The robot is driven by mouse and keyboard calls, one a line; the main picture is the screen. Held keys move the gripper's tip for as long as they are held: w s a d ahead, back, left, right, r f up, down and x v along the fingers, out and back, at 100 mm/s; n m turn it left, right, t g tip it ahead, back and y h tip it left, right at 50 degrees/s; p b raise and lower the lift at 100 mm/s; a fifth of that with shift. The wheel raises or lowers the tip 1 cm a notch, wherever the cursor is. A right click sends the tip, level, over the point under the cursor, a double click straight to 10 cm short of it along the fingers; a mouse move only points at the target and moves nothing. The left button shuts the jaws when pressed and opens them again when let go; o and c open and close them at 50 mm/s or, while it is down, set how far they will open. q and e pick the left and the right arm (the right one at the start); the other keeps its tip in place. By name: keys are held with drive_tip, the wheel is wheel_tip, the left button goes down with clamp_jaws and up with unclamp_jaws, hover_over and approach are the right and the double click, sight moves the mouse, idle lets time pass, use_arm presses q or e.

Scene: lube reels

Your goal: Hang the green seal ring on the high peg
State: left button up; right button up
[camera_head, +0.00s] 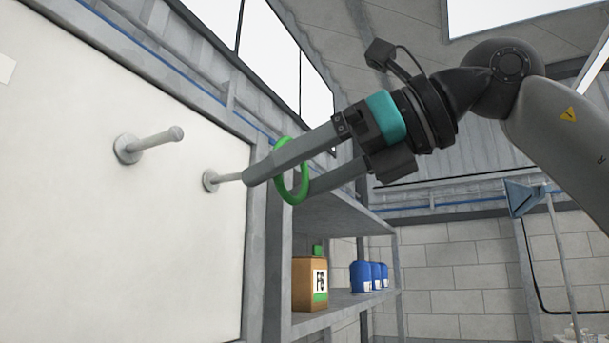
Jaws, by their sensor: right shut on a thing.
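The green seal ring (305,178) is at the fingers of my right gripper (272,186), which is shut on it. The ring hangs around the finger area, clear of the wall. Two grey pegs stick out of the white wall panel. The left peg (152,141) is bare and sits higher in the picture. The right peg (226,178) is lower, and its free end meets the tip of my long finger in the picture; I cannot tell whether they touch. My left gripper is not in view.
A grey shelf unit (336,313) stands right of the panel, below my right gripper. It holds a brown canister (306,284) with a green cap and several blue containers (361,276). A blue funnel-like thing (522,199) is at the right. The panel around the left peg is clear.

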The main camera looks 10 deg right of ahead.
sight(207, 214)
drive_tip(key=shift+r+p+x, duration=0.2)
drive_tip(key=shift+r+x, duration=0.05)
drive_tip(key=shift+x, duration=0.85)
drive_tip(key=shift+r+p+x, duration=0.2)
drive_tip(key=shift+p+x, duration=0.05)
drive_tip(key=shift+x, duration=0.8)
drive_tip(key=shift+r+p+x, duration=0.2)
drive_tip(key=shift+r+x, duration=0.05)
drive_tip(key=shift+x, duration=0.85)
drive_tip(key=shift+w+a+f+b, duration=0.4)
drive_tip(key=shift+a+f+b, duration=0.1)
drive_tip(key=shift+a, duration=0.2)
drive_tip(key=o, duration=1.4)
drive_tip(key=b+v, duration=0.2)
drive_tip(key=v, duration=1.3)
drive_tip(key=shift+d, duration=0.15)
